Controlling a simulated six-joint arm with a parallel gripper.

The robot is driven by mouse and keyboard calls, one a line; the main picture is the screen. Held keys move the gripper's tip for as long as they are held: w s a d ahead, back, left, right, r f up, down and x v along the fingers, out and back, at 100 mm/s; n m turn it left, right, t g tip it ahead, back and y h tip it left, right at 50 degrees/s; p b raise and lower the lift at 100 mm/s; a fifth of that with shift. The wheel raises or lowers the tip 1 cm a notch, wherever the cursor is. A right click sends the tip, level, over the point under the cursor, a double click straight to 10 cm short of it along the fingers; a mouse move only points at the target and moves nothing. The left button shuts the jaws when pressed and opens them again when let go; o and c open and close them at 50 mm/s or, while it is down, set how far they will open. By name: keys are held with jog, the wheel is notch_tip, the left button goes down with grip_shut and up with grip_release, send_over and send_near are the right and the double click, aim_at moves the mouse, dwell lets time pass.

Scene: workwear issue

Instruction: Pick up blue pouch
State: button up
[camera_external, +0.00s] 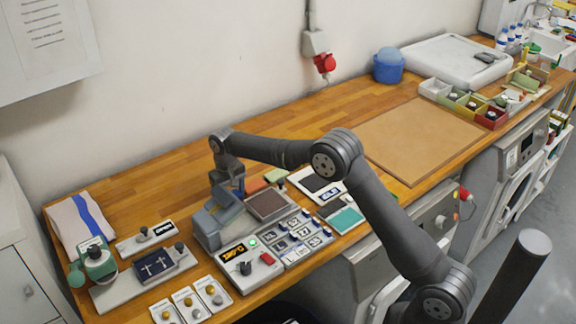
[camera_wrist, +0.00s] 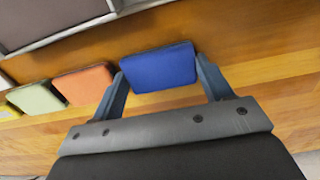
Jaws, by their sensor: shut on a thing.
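The blue pouch (camera_wrist: 158,68) is a flat block with rounded corners. In the wrist view it sits between the two fingers of my gripper (camera_wrist: 161,74), which are shut on its left and right sides. In the external view my gripper (camera_external: 231,183) points down at the back of the worktop, beside the grey machine, and the pouch is mostly hidden there. I cannot tell whether the pouch touches the wood below it.
An orange pouch (camera_wrist: 83,85) and a pale green pouch (camera_wrist: 36,98) lie in a row left of the blue one. A dark-topped press (camera_external: 270,204) stands close in front. Bare wood (camera_external: 165,183) is clear to the left. A tan board (camera_external: 415,138) lies to the right.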

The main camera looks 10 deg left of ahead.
jog(key=shift+r, duration=0.55)
jog(key=r, duration=0.2)
jog(key=d+r, duration=0.1)
jog(key=shift+w+r, duration=0.3)
jog(key=shift+r, duration=0.05)
jog(key=w+d+r, duration=0.4)
jog(key=d+r, duration=0.2)
jog(key=d, duration=0.3)
jog(key=s+d+r, duration=0.2)
jog(key=d, duration=0.5)
jog(key=s+d+r, duration=0.2)
jog(key=d, duration=0.5)
send_over(268, 203)
notch_tip(268, 203, down, 6)
jog(key=shift+f, duration=0.25)
jog(key=shift+a+f, duration=0.1)
jog(key=shift+f, duration=1.95)
jog(key=shift+f, duration=0.1)
